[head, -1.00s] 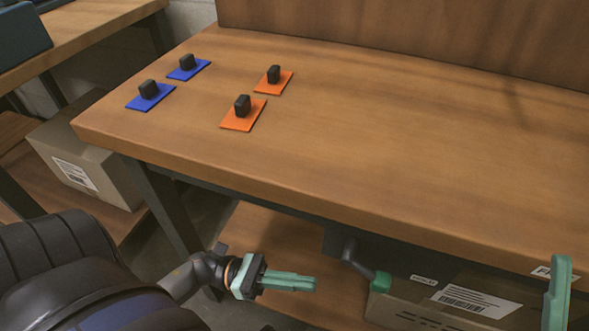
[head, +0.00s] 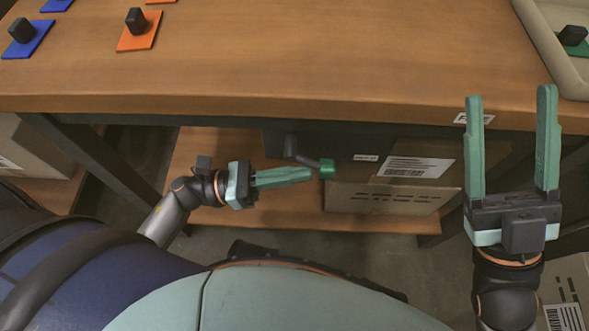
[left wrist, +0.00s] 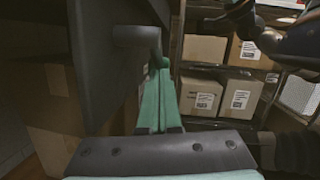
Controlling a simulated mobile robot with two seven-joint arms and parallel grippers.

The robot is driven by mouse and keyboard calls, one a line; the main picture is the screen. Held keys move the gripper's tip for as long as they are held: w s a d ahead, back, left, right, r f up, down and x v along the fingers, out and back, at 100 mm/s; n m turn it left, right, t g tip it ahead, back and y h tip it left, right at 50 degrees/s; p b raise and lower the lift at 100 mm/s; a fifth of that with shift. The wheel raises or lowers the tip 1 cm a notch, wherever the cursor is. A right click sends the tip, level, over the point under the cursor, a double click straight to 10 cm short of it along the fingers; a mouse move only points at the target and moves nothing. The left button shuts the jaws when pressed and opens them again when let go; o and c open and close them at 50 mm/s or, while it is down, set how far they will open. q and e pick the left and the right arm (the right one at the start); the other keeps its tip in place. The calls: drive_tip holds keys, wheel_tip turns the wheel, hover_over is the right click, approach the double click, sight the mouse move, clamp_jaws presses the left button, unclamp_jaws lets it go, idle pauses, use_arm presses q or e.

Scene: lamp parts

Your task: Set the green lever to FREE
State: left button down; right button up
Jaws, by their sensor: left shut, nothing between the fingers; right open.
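The green lever is a dark arm under the table's front edge with a green knob (head: 328,169) at its end. The knob points right and slightly down in the head view. A small white label (head: 366,158) sits just right of the knob, its text too small to read. Another white label (head: 474,118), partly hidden, is on the table edge further right. My left gripper (head: 310,174) is shut and empty, its tips just left of the knob; I cannot tell if they touch. In the left wrist view the knob (left wrist: 164,62) shows beyond the fingers (left wrist: 157,98). My right gripper (head: 511,110) is open and empty, pointing at the table edge.
The wooden table (head: 300,60) is mostly bare in the middle. Orange (head: 138,38) and blue (head: 27,38) plates with black knobs stand at its left. A beige tray (head: 545,45) is at the right. Cardboard boxes (head: 390,200) sit on the shelf below.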

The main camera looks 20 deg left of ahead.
sight(319, 169)
use_arm(q)
drive_tip(key=shift+w+d+r, duration=0.15)
drive_tip(key=shift+d, duration=0.4)
idle(0.5)
drive_tip(key=shift+w+d+r, duration=0.1)
drive_tip(key=shift+d+r, duration=0.15)
drive_tip(key=shift+d, duration=0.2)
drive_tip(key=shift+w+d+r, duration=0.2)
drive_tip(key=shift+d+r, duration=0.3)
drive_tip(key=shift+r, duration=0.25)
drive_tip(key=shift+w+d+r, duration=0.1)
drive_tip(key=shift+d, duration=0.35)
drive_tip(key=shift+r, duration=0.2)
drive_tip(key=shift+r, duration=0.3)
idle(0.6)
idle(1.1)
